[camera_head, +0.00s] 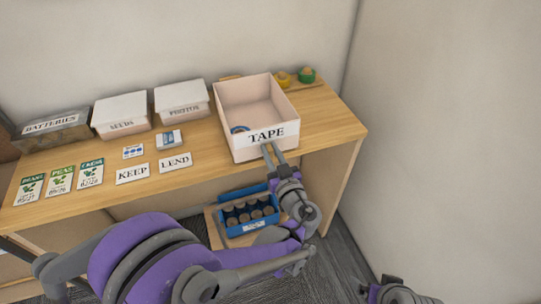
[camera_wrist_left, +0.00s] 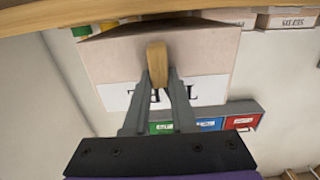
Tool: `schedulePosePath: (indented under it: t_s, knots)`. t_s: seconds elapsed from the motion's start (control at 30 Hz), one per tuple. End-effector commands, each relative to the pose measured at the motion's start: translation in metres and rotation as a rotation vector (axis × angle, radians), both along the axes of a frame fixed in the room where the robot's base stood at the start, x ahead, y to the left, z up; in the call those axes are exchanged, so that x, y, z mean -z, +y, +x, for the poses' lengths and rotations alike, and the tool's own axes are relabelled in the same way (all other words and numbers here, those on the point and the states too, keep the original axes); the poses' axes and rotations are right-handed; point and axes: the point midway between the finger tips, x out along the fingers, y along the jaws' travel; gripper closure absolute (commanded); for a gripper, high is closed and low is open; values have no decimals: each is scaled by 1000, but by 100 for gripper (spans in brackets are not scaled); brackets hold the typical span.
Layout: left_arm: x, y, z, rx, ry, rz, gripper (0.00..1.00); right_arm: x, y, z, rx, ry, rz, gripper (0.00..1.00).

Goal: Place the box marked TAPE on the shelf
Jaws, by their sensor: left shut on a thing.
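The open white box marked TAPE (camera_head: 241,100) is at the right part of the wooden shelf top, its front near the shelf's front edge. A blue roll (camera_head: 239,129) shows inside it. I cannot tell if its bottom fully rests on the wood. My left gripper (camera_head: 269,150) is at the box's front, shut on a tan wooden tab there. The wrist view, upside down, shows the gripper (camera_wrist_left: 157,75) on this tab (camera_wrist_left: 157,64) with the TAPE label (camera_wrist_left: 203,91) behind it. A grey part of what seems my right gripper (camera_head: 398,293) shows at the bottom edge; its fingers are unclear.
The shelf top (camera_head: 322,123) also holds lidded boxes marked SEEDS (camera_head: 121,114) and PHOTOS (camera_head: 182,99), a BATTERIES box (camera_head: 52,131), and cards along the front. Yellow (camera_head: 283,79) and green (camera_head: 306,75) rolls lie behind the box. A blue crate (camera_head: 249,213) stands below.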

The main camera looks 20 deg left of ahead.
Motion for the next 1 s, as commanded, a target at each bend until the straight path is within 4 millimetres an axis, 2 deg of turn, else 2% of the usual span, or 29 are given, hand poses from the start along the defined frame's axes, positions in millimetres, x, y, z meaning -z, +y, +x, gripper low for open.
schedulePosePath:
  t_s: [0.03, 0.13, 0.5, 0.53, 0.7, 1.0]
  knots:
    - [8, 0, 1, 0, 0, 1, 100, 1, 0, 0, 0, 0, 0, 0]
    - [15, 0, 0, 0, 0, 1, 100, 1, 0, 0, 0, 1, 0, 0]
    - [19, 0, 0, 0, 0, 1, 100, 5, 0, -1, 0, 2, 0, 0]
    - [20, 0, 0, 0, 0, 0, 74, 5, 0, -1, 0, 2, 0, 0]
    - [19, 0, 0, 0, 0, 0, 46, 4, 0, -1, 0, 1, 0, 0]
    - [20, 0, 0, 0, 0, 0, 46, 4, 0, -1, 0, 2, 0, 0]
